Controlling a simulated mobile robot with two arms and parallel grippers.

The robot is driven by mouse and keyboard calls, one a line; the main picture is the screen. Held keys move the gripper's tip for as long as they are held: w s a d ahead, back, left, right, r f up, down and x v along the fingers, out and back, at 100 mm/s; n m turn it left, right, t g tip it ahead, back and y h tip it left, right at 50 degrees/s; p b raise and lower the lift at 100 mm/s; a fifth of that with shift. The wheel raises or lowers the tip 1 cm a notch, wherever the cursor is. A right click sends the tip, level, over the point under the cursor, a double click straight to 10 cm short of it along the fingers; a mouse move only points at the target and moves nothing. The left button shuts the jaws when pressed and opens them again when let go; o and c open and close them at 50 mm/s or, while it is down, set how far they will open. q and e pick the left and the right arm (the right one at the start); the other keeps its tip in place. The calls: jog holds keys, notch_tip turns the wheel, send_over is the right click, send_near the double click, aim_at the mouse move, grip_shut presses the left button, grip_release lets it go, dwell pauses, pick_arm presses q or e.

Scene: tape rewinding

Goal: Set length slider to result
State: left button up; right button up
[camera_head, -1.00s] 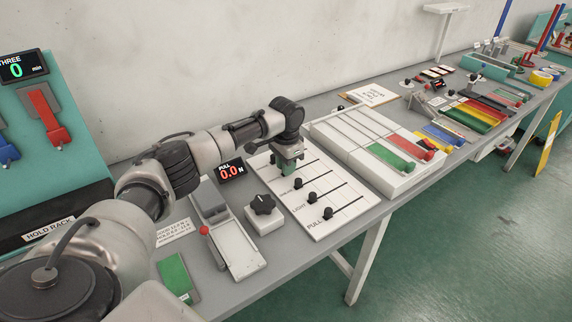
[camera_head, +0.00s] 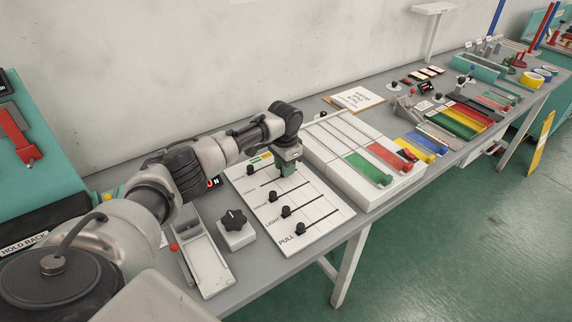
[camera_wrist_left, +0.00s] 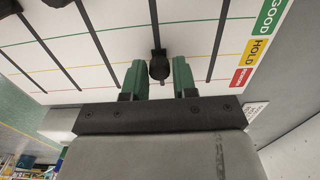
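A white slider panel (camera_head: 318,213) lies on the bench with several dark slots, each with a black knob. Labels PULL and LIGHT are readable; the others are too small or hidden. My left gripper (camera_head: 287,170) points down over the panel's far part. In the left wrist view its two green fingers (camera_wrist_left: 159,78) stand either side of one black knob (camera_wrist_left: 158,66), with narrow gaps showing, so it looks open around it. In the head view that knob is hidden by the gripper. The far knob (camera_head: 251,170) and a nearer knob (camera_head: 273,197) sit further left. My right gripper is out of view.
A dial box (camera_head: 236,228) and a grey tray fixture (camera_head: 205,262) stand left of the panel. A white block with coloured strips (camera_head: 335,160) stands close on the right. Green, yellow and red labels (camera_wrist_left: 258,50) mark the panel's edge.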

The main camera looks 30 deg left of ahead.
pick_arm(q)
jog(key=shift+o, duration=1.5)
jog(key=shift+w+d, duration=0.1)
jog(key=shift+r, duration=0.1)
notch_tip(320, 180, up, 11)
jog(key=shift+f+b, duration=0.2)
jog(key=shift+b, duration=0.25)
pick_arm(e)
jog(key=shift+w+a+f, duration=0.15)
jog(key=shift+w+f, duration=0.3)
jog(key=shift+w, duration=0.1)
